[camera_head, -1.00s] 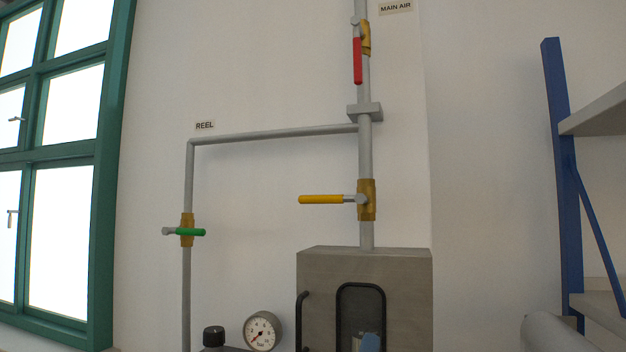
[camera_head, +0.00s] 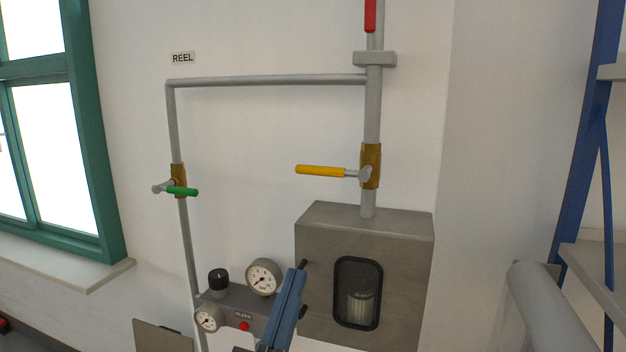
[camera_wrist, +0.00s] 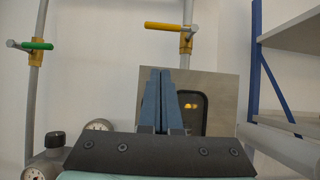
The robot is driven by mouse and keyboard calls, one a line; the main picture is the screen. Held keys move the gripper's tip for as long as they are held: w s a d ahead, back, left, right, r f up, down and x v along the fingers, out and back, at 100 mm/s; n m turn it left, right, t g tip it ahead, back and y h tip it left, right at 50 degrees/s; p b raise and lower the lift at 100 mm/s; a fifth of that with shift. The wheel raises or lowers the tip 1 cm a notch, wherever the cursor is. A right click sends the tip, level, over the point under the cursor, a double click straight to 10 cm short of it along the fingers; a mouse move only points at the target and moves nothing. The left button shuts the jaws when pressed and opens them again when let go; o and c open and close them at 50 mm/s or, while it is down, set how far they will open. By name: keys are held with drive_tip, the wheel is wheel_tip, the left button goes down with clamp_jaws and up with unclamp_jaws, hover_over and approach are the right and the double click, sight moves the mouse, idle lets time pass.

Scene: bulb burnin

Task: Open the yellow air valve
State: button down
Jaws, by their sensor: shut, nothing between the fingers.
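The yellow valve handle (camera_head: 320,171) lies level, pointing left from a brass valve body (camera_head: 370,166) on the upright grey pipe, so it is crosswise to that pipe. In the wrist view the yellow handle (camera_wrist: 165,26) shows above my fingers. My gripper (camera_wrist: 162,72) has its blue fingers shut together with nothing between them. In the head view my gripper (camera_head: 297,272) is below the yellow handle, in front of the grey metal box, and apart from the valve.
A green handle (camera_head: 183,191) sits crosswise on the left pipe. A red handle (camera_head: 370,14) is at the top. Gauges (camera_head: 263,277) and a black knob (camera_head: 218,281) are below left. The grey box (camera_head: 365,228) stands under the valve. Blue shelving (camera_head: 594,120) is at right.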

sight(335, 170)
drive_tip(key=s+r+p+x, duration=0.1)
drive_tip(key=r+p+x, duration=0.1)
drive_tip(key=p+x, duration=0.5)
drive_tip(key=shift+r+x, duration=0.25)
drive_tip(key=shift+x, duration=2.55)
drive_tip(key=shift+s+a, duration=0.1)
drive_tip(key=shift+a, duration=0.05)
